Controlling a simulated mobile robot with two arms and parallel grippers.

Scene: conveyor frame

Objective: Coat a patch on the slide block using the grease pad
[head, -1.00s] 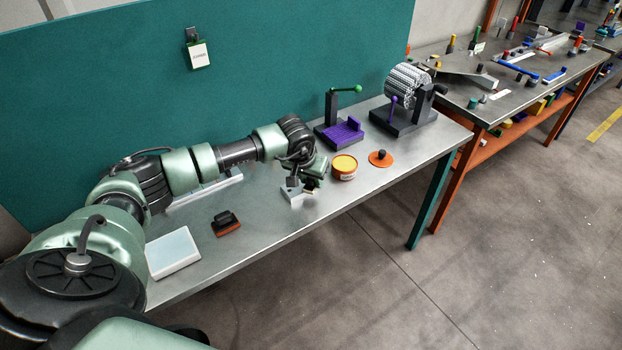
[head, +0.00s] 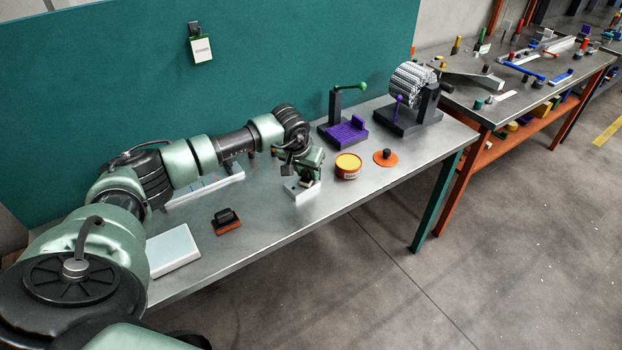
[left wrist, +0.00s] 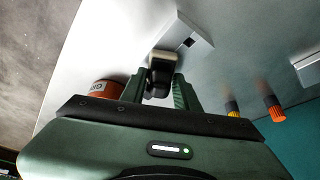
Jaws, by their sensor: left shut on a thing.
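The slide block (head: 298,192) is a pale grey block near the front edge of the bench. It also shows in the left wrist view (left wrist: 190,36) with a dark square opening. My left gripper (head: 307,177) is over the block, partly hiding it. Its fingers are shut on the grease pad (left wrist: 159,76), a small dark piece with a pale end. The pad's pale end is at the block's edge in the wrist view; I cannot tell whether they touch. The orange grease tin (head: 348,172) with yellow contents stands open just right of the gripper. My right gripper is not in view.
An orange lid with black knob (head: 385,158) lies right of the tin. Purple (head: 344,132) and dark (head: 405,122) fixtures stand behind. A dark-handled block (head: 228,222) and white plate (head: 172,250) lie left. Bench between plate and slide block is mostly clear.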

